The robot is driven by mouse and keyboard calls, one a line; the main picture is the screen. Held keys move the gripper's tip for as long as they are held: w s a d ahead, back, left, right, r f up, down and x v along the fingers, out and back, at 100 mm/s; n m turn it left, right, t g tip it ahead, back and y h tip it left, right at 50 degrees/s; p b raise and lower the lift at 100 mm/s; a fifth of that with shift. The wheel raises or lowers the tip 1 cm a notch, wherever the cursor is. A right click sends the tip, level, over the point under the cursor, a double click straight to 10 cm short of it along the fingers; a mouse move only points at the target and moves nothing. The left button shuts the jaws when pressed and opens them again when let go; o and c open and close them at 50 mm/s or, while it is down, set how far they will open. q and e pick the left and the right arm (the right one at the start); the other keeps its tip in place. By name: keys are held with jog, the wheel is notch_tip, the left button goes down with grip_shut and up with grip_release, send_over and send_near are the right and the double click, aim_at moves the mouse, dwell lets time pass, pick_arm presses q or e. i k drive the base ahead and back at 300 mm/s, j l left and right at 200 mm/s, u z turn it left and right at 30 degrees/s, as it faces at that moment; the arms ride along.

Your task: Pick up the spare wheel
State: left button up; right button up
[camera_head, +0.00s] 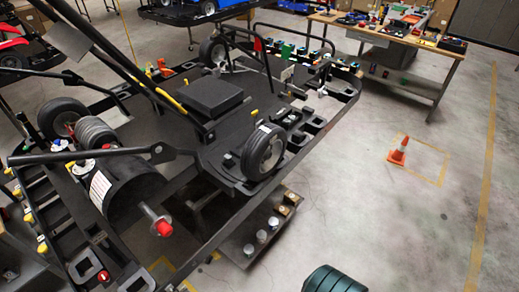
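A wheel (263,153) with a black tyre and a grey hub stands upright at the near right edge of the kart stand (190,215). Another black wheel (62,117) is at the stand's left side, and a third (212,51) is at its far side. The picture does not make clear which of them is the spare. Neither of my grippers shows in the head view.
An orange cone (398,151) stands on open floor at right, by a yellow floor marking. A workbench (400,38) with tools is at the back right. A dark teal ribbed object (334,280), cut off, is at the bottom edge. A low shelf (262,228) juts from the stand.

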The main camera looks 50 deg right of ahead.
aim_at(264, 150)
jog(key=z, duration=1.65)
